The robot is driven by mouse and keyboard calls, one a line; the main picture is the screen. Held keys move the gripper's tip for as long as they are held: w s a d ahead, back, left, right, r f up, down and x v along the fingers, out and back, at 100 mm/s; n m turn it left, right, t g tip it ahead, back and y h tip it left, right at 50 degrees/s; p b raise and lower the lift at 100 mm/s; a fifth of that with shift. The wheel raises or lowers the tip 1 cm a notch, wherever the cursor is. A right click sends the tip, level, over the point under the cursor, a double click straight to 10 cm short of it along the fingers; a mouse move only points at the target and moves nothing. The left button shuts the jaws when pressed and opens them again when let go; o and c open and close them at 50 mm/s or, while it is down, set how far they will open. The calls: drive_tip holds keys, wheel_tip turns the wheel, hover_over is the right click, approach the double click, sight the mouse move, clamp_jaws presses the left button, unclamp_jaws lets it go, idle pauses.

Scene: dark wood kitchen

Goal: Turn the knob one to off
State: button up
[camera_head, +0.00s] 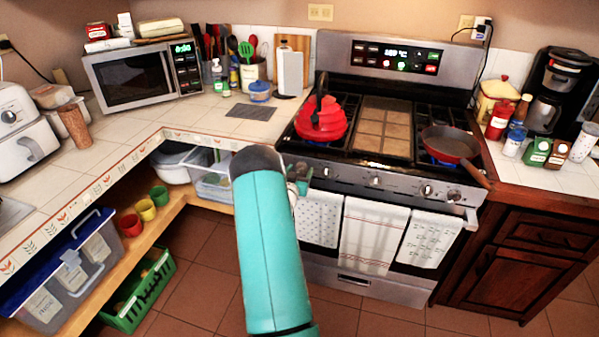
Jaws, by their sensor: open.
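The stove (400,272) stands at the centre right, with a row of silver knobs along its front panel. Knobs show at the left (327,172), the middle (376,180) and the right (427,190). Which one is knob one I cannot tell. Blue flame shows under the red kettle (320,122) and under the dark red pan (450,144). My teal arm reaches up from the bottom toward the panel's left end. My gripper (302,178) is open there, partly hidden behind my arm, and covers that end of the panel. Contact with a knob cannot be seen.
Patterned towels (375,234) hang on the oven handle below the knobs. The pan's handle (474,174) sticks out over the front edge at the right. A microwave (143,74) stands on the left counter. The tiled floor before the stove is clear.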

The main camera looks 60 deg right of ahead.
drive_tip(key=shift+d, duration=0.2)
drive_tip(key=shift+c, duration=0.4)
drive_tip(key=c, duration=0.9)
